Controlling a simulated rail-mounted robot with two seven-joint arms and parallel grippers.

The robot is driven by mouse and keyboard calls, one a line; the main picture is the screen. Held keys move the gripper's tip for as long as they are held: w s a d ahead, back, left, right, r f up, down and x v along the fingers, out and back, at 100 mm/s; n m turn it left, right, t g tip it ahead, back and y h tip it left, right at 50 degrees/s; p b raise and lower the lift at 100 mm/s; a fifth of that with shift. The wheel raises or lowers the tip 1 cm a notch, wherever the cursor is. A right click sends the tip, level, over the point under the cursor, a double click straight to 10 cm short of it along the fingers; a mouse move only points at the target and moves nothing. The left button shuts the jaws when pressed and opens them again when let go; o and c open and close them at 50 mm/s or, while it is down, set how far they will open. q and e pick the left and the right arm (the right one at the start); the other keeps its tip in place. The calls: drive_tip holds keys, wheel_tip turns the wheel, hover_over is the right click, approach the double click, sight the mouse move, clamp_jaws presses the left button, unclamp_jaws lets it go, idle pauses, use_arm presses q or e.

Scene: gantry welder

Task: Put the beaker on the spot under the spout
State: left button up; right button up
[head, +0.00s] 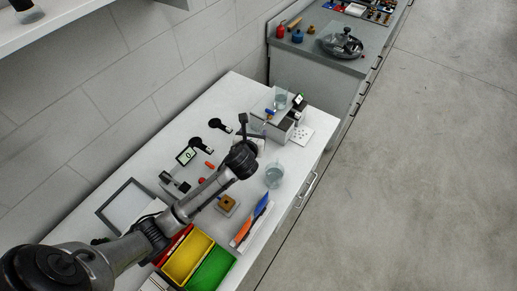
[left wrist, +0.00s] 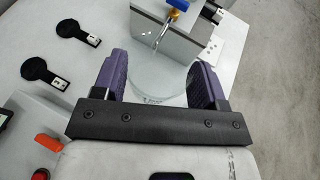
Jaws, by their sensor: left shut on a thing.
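My left gripper (head: 254,130) is in front of the dispenser box (head: 276,130) on the white bench. In the left wrist view its two purple fingers (left wrist: 158,88) are shut on a clear glass beaker (left wrist: 160,82), one on each side. The thin metal spout (left wrist: 162,36) with a blue tap handle (left wrist: 179,5) shows just beyond the beaker, its tip overlapping the far rim in the picture. I cannot tell whether the beaker touches the bench. The spot under the spout is hidden. My right gripper is not in view.
Another glass beaker (head: 274,175) stands near the bench's front edge; a glass vessel (head: 281,98) is at the dispenser. Black round-headed tools (head: 218,125), yellow (head: 187,258) and green (head: 212,272) bins and a blue-orange-handled tool tray (head: 252,224) lie around the arm.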

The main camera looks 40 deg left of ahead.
use_arm(q)
wheel_tip(320, 180, down, 13)
drive_tip(key=b, duration=0.3)
drive_tip(key=shift+s+f, duration=0.1)
drive_tip(key=shift+f, duration=0.05)
drive_tip(key=w, duration=0.1)
drive_tip(key=w+a, duration=0.2)
drive_tip(key=w, duration=0.1)
drive_tip(key=shift+w+b, duration=0.2)
drive_tip(key=shift+b, duration=0.1)
drive_tip(key=x, duration=0.1)
drive_tip(key=b+x, duration=0.1)
drive_tip(key=x, duration=0.1)
drive_tip(key=shift+w+a, duration=0.2)
drive_tip(key=shift+w, duration=0.1)
drive_tip(key=shift+s+d+f, duration=0.1)
drive_tip(key=shift+s, duration=0.1)
drive_tip(key=shift+w, duration=0.1)
